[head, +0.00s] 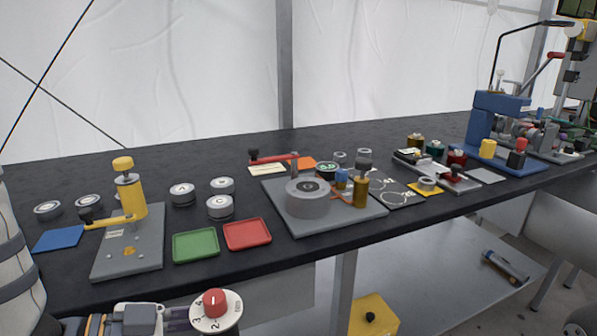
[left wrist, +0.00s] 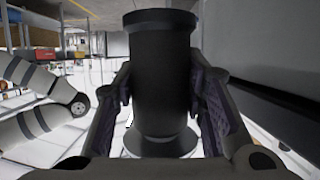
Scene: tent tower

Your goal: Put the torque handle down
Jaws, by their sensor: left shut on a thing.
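My left gripper (left wrist: 160,105) is shut on a dark cylinder, which I take to be the torque handle (left wrist: 160,70). In the left wrist view it stands upright between the two finger pads, with a wider rim above and a flared foot below. In the head view, at the bottom edge left of centre, a pale numbered dial with a red knob (head: 214,302) appears at the end of my left arm; it seems to be the handle's top. The handle is in front of the bench edge, not on the bench. My right gripper is not in view.
The dark bench (head: 225,280) holds a grey fixture with a yellow post (head: 130,195), a blue mat (head: 58,239), a green tray (head: 195,246), a red tray (head: 247,235) and a central grey fixture (head: 340,222). Bare bench lies along the front edge below the trays.

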